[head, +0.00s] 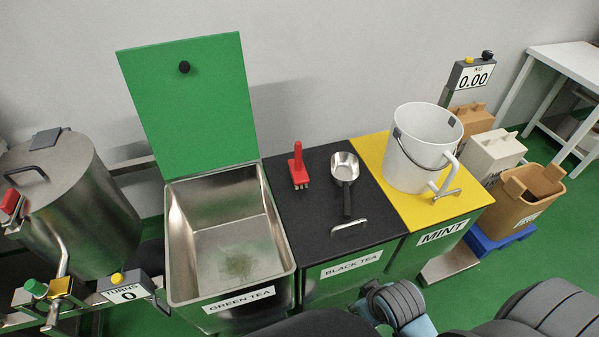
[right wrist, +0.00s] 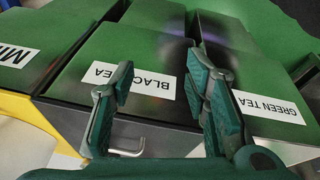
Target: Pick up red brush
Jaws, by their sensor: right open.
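The red brush (head: 299,167) sits on the black lid (head: 309,230) of the black tea bin in the head view, bristles down and handle pointing up. It is left of the metal scoop. My right gripper (head: 375,301) is at the lower middle of the head view, in front of the black tea bin and well short of the brush. In the right wrist view its two green-padded fingers (right wrist: 160,78) are apart with nothing between them, facing the bin fronts. The brush does not show there. My left gripper is not in view.
A metal scoop (head: 345,172) lies right of the brush. The open green lid (head: 188,105) stands upright behind the green tea bin (head: 284,250) on the left. A white bucket (head: 418,165) stands on the yellow mint lid (head: 381,191). The black lid's front left is clear.

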